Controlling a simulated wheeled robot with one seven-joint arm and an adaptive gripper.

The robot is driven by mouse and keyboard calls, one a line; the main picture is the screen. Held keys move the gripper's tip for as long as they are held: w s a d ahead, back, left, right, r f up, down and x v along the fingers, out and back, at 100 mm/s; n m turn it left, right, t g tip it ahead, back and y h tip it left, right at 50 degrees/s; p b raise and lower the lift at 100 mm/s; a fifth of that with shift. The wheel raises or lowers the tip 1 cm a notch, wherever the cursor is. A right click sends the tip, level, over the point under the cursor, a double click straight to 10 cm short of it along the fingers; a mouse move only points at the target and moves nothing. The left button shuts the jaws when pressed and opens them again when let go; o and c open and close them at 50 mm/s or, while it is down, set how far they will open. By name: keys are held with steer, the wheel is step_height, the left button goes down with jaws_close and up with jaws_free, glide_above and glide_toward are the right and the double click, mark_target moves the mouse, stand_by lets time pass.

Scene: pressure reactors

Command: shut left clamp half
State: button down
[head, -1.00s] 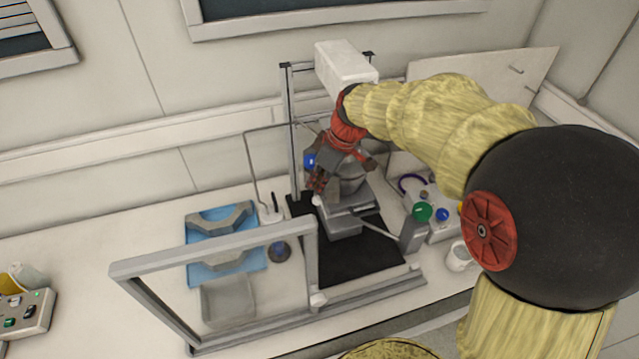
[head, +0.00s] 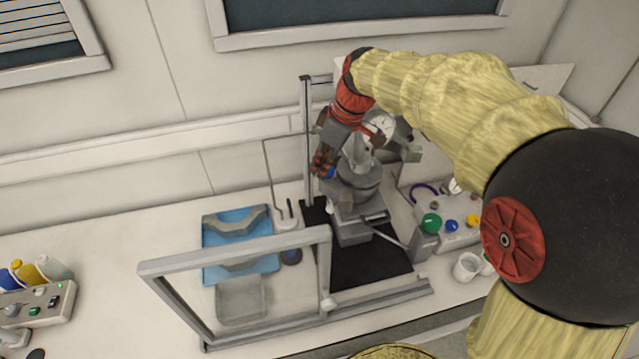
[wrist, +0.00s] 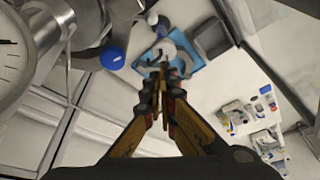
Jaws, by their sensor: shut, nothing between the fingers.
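My gripper (head: 322,168) is shut and empty, just left of the grey metal reactor (head: 362,185) in the head view. In the wrist view its fingertips (wrist: 166,72) meet in the middle. A grey angular part (head: 408,150) juts from the right of the reactor's upper body; I cannot tell whether it is a clamp half. My arm and gripper cover much of the reactor's left side, and no left clamp half can be told there. Two grey arc-shaped pieces (head: 237,219) lie on a blue mat (head: 268,264); the mat also shows in the wrist view (wrist: 198,60).
A pressure gauge (head: 383,124) tops the reactor; it is close at left in the wrist view (wrist: 14,55), near a blue knob (wrist: 112,59). An upright metal post (head: 307,130) stands behind my gripper. A framed sash (head: 235,260) stands in front. A control box (head: 455,228) is right.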

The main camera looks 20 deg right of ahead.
steer(key=w+a+f+n+g+h+p, duration=0.2)
steer(key=a+n+g+h+p, duration=0.15)
steer(key=a+p, duration=0.85)
steer(key=d+f+h+p, duration=0.1)
steer(key=d+f+p, duration=0.3)
steer(key=d+f, duration=0.6)
steer(key=shift+s+d+f+m, duration=0.2)
steer(key=shift+d+f+m, duration=0.15)
steer(key=shift+d, duration=0.05)
steer(key=shift+s+h, duration=0.1)
steer(key=shift+h, duration=0.15)
